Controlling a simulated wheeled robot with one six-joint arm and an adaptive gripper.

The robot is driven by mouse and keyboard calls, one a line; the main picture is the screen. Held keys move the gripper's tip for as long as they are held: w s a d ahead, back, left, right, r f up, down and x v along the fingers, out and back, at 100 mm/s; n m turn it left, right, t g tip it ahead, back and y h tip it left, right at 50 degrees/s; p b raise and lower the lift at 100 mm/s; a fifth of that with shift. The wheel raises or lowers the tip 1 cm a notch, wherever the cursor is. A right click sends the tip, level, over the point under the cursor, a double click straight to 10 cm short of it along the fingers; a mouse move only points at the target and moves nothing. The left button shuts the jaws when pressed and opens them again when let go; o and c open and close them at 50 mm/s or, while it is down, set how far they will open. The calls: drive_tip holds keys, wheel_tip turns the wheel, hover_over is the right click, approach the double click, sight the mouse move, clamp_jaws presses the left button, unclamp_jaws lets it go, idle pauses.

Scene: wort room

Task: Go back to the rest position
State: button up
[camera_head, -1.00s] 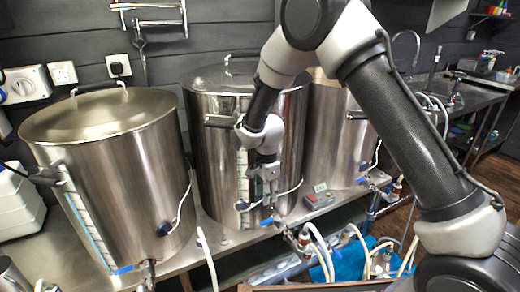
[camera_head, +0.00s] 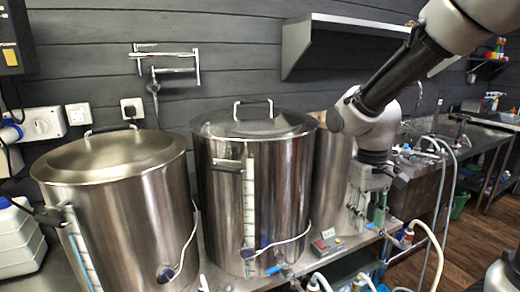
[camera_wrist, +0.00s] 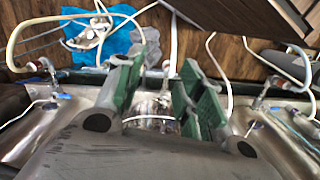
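My gripper (camera_head: 370,205) hangs pointing down at the right in the head view, in front of the third steel kettle (camera_head: 330,180). In the wrist view its two green-padded fingers (camera_wrist: 157,95) stand apart with nothing between them. Past the fingers, the wrist view shows the bench edge with valves, pale hoses and a blue cloth (camera_wrist: 110,38) below. My arm reaches in from the upper right of the head view.
Two large lidded kettles stand at the left (camera_head: 120,200) and middle (camera_head: 255,190). A small red-framed meter (camera_head: 325,243) sits on the bench. A wall shelf (camera_head: 345,35) is above. Wooden floor (camera_head: 460,235) is open at the right, beside the sink bench (camera_head: 480,135).

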drive_tip(key=s+d+r+m+t, duration=0.2)
drive_tip(key=s+d+r+t, duration=0.3)
drive_tip(key=s+d+r, duration=0.6)
drive_tip(key=shift+r+m+t, duration=0.15)
drive_tip(key=shift+m+t, duration=0.15)
drive_tip(key=shift+m, duration=0.1)
drive_tip(key=shift+d, duration=0.1)
